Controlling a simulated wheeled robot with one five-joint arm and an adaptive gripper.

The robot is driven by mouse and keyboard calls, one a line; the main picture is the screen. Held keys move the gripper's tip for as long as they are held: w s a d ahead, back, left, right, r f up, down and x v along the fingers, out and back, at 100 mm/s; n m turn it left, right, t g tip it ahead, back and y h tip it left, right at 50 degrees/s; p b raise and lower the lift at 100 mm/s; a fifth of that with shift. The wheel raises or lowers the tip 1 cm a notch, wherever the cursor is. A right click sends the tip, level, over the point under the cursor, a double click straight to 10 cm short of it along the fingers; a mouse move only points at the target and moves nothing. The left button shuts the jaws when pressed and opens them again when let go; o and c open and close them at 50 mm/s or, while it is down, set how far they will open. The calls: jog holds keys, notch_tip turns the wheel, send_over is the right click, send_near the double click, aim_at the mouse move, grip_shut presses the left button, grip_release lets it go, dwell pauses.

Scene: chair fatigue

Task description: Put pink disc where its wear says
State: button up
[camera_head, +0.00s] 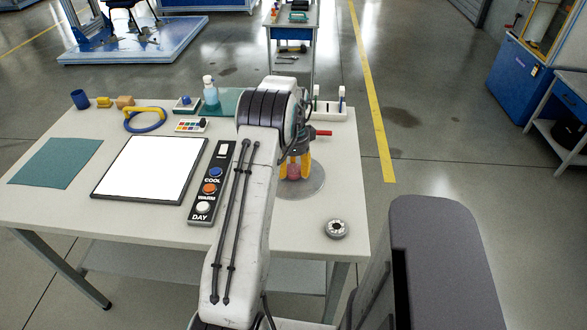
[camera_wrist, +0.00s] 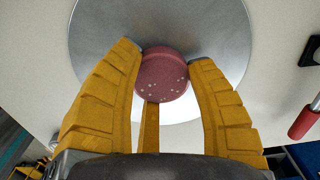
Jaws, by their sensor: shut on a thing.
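The pink disc (camera_wrist: 163,76) is held between the yellow fingers of my gripper (camera_head: 295,172), which is shut on it. In the wrist view it shows a dull pink top and a side with several small pale specks. Behind it is a round grey metal plate (camera_head: 312,187) on the table, also in the wrist view (camera_wrist: 100,35). I cannot tell whether the disc touches the plate. In the head view the disc is mostly hidden by my fingers.
The table (camera_head: 150,228) holds a white panel (camera_head: 150,170), a button strip (camera_head: 207,192) marked COOL, WARM and DAY, a green mat (camera_head: 57,163), a small round grey item (camera_head: 336,229), and a blue-and-yellow loop (camera_head: 145,122). A red-handled item (camera_head: 323,133) is close by my gripper.

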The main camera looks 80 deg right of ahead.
aim_at(293, 169)
jog(key=shift+f, duration=0.25)
jog(key=shift+f, duration=0.15)
jog(key=o, duration=1.1)
jog(key=shift+o, duration=0.2)
notch_tip(293, 169, up, 12)
jog(key=shift+r, duration=0.25)
